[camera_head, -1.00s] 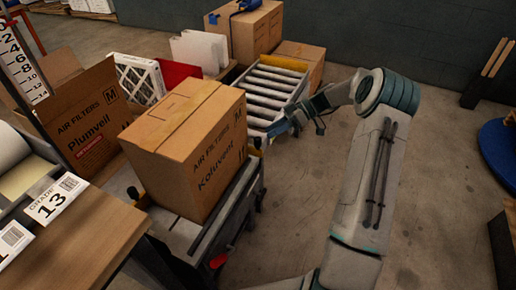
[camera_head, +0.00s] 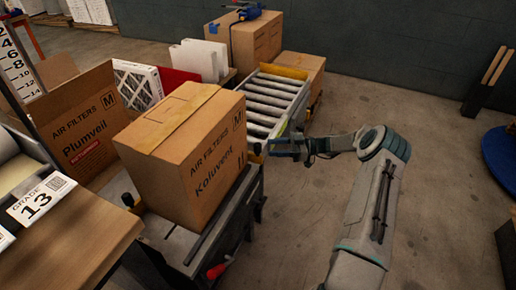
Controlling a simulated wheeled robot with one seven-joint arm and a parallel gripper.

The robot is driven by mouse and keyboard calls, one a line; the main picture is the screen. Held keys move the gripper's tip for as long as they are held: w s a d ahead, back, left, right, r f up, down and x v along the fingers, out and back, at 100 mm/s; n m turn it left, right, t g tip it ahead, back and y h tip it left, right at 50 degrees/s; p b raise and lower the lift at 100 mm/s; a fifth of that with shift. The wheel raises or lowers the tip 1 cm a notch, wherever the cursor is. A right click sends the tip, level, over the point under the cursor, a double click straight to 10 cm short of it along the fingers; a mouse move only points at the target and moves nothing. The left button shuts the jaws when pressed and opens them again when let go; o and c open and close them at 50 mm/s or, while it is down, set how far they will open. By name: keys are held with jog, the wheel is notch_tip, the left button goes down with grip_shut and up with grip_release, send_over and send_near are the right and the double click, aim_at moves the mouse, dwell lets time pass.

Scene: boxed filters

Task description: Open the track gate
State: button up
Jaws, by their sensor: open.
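The track is a short run of pale metal rollers (camera_head: 275,98) beyond the large carton. A yellow bar (camera_head: 284,71) crosses its far end. A small yellow piece (camera_head: 257,149) shows at the near end, beside the carton's right edge. I cannot tell for certain which part is the gate; the near end is partly hidden by the carton and my arm. My gripper (camera_head: 273,147) is open, just right of the small yellow piece at the near end of the rollers. I cannot tell whether it touches anything.
A large Koluvent carton (camera_head: 190,155) stands on the near stand, which has a red handle (camera_head: 218,268). A Plumveil carton (camera_head: 82,125) and a white-framed filter (camera_head: 137,85) are to the left. Another carton (camera_head: 255,40) stands behind. The floor on the right is mostly clear.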

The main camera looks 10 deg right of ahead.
aim_at(258, 148)
jog(key=a, duration=0.4)
jog(key=w+a, duration=0.1)
jog(key=a, duration=0.1)
jog(key=shift+a, duration=0.3)
